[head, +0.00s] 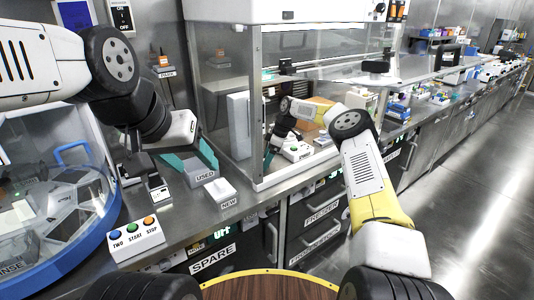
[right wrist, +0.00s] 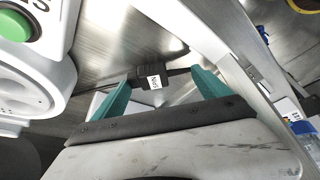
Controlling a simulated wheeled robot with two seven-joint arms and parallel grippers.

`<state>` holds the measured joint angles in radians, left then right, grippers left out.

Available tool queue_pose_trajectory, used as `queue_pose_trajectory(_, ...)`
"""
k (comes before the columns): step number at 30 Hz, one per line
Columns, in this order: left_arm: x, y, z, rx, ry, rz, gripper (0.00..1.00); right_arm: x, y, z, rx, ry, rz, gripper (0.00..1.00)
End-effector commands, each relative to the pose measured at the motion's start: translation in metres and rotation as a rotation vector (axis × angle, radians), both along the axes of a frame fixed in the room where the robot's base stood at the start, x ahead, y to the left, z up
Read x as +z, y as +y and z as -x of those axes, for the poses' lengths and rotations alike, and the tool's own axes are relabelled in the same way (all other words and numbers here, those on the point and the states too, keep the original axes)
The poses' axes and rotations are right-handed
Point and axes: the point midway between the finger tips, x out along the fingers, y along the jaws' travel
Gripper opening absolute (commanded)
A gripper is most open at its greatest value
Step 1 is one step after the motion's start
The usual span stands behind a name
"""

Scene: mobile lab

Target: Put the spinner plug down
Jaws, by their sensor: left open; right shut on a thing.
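The spinner plug (right wrist: 152,76) is a small black block with a white label, seen in the right wrist view between the teal fingers of my right gripper (right wrist: 165,88). The gripper is shut on it. In the head view my right gripper (head: 269,157) is at the front of the glass-sided cabinet, small and partly hidden, and I cannot make out the plug there. My left gripper (head: 196,158) is open and empty, above the bench near a grey block marked USED (head: 202,176).
A white block marked NEW (head: 220,192) lies near the bench edge. A button box (head: 137,238) stands in front, beside the blue-rimmed round machine (head: 107,215). A white box marked SPARE (head: 297,151) is close to my right gripper. The cabinet's frame (head: 257,100) is nearby.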

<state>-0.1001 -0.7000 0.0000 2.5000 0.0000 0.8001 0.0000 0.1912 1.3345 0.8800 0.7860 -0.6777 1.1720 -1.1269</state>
Motion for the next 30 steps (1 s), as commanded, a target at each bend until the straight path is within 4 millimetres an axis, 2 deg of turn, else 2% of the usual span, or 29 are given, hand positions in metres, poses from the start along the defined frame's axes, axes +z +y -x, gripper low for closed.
queue_pose_trajectory(13, 0.000, 0.000, 0.000, 0.000, 0.000, 0.000, 0.56, -0.012, 0.000, 0.000, 0.001, 0.001, 0.000, 0.46)
queue_pose_trajectory(14, 0.000, 0.000, 0.000, 0.000, 0.000, 0.000, 0.56, -0.012, 0.000, 0.000, 0.001, 0.001, 0.000, 0.92)
queue_pose_trajectory(15, 0.000, 0.000, 0.000, 0.000, 0.000, 0.000, 0.56, -0.012, 0.000, 0.000, 0.001, 0.001, 0.000, 1.00)
queue_pose_trajectory(23, 0.000, 0.000, 0.000, 0.000, 0.000, 0.000, 0.56, -0.010, 0.000, 0.000, 0.001, 0.000, 0.000, 1.00)
queue_pose_trajectory(26, 0.000, 0.000, 0.000, 0.000, 0.000, 0.000, 0.56, -0.002, 0.000, 0.000, 0.001, -0.001, -0.001, 1.00)
queue_pose_trajectory(30, 0.000, 0.000, 0.000, 0.000, 0.000, 0.000, 0.56, 0.021, -0.009, 0.000, -0.001, -0.004, 0.001, 1.00)
